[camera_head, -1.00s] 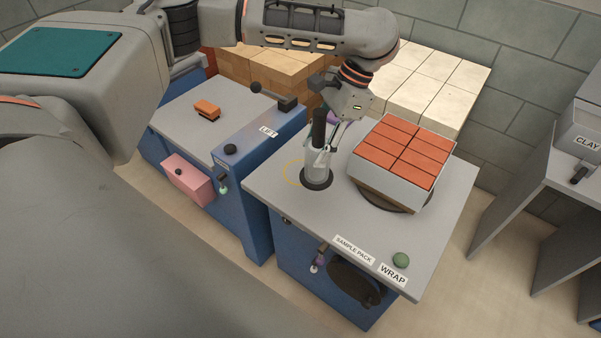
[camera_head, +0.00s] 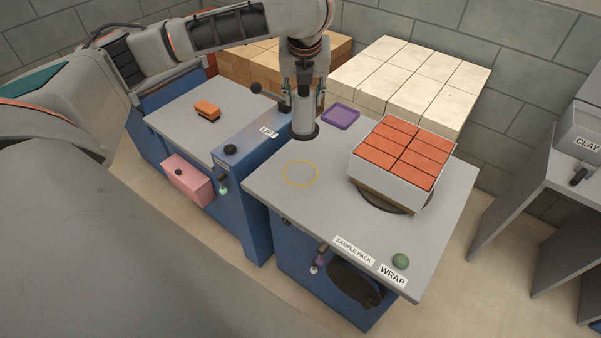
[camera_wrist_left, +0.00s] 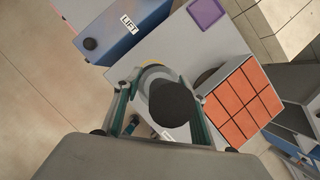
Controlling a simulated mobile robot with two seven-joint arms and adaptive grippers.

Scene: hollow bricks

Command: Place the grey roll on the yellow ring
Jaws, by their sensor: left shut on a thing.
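The grey roll (camera_head: 304,122) is upright, a pale cylinder with a dark disc at its lower end. My left gripper (camera_head: 304,92) is shut on its upper part and appears to hold it above the table. The roll also shows between the fingers in the left wrist view (camera_wrist_left: 158,88), with a dark round end. The yellow ring (camera_head: 300,173) is a thin outline on the grey table, empty, below the roll in the head view. My right gripper is out of view.
A brick pack (camera_head: 402,155) in a pale wrap stands on a dark turntable at the right of the table. A purple tray (camera_head: 340,117) lies at the back. The LIFT unit (camera_head: 258,140) borders the left. The table front is mostly clear.

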